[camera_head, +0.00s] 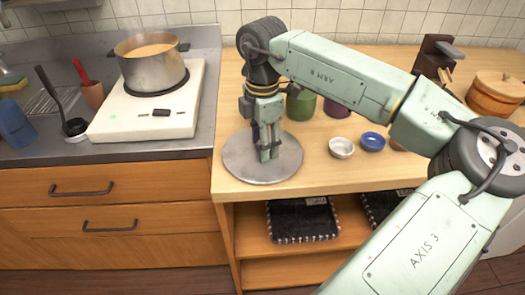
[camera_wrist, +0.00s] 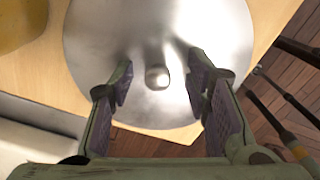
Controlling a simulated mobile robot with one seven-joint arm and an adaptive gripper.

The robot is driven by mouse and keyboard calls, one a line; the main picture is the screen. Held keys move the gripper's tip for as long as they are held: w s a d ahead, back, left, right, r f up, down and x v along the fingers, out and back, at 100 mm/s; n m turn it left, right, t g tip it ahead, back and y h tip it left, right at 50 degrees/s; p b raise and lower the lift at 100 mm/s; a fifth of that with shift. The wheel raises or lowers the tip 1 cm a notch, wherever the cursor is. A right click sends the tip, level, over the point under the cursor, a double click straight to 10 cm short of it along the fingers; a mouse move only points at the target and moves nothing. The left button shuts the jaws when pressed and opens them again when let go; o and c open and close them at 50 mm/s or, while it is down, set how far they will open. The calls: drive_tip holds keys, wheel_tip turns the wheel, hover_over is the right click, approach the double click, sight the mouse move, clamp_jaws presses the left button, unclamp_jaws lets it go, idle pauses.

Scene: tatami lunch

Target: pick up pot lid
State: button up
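The pot lid (camera_head: 262,172) is a round, shiny metal disc lying on the wooden counter near its front left corner. In the wrist view the lid (camera_wrist: 105,40) fills the upper middle, with its small round knob (camera_wrist: 157,77) in the centre. My gripper (camera_head: 268,157) points down over the lid's middle. In the wrist view my gripper (camera_wrist: 162,86) is open, with one finger on each side of the knob and a visible gap to it on both sides. The head view hides the knob behind the fingers.
A pot (camera_head: 152,72) of orange-brown food stands on the white stove (camera_head: 150,118) at left. A green container (camera_head: 300,105) stands behind my gripper. A white bowl (camera_head: 341,148) and a blue bowl (camera_head: 373,141) sit right of the lid. A wooden tub (camera_head: 495,97) is far right.

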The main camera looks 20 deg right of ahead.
drive_tip(key=shift+f, duration=0.2)
clamp_jaws()
drive_tip(key=shift+f, duration=0.1)
idle(0.4)
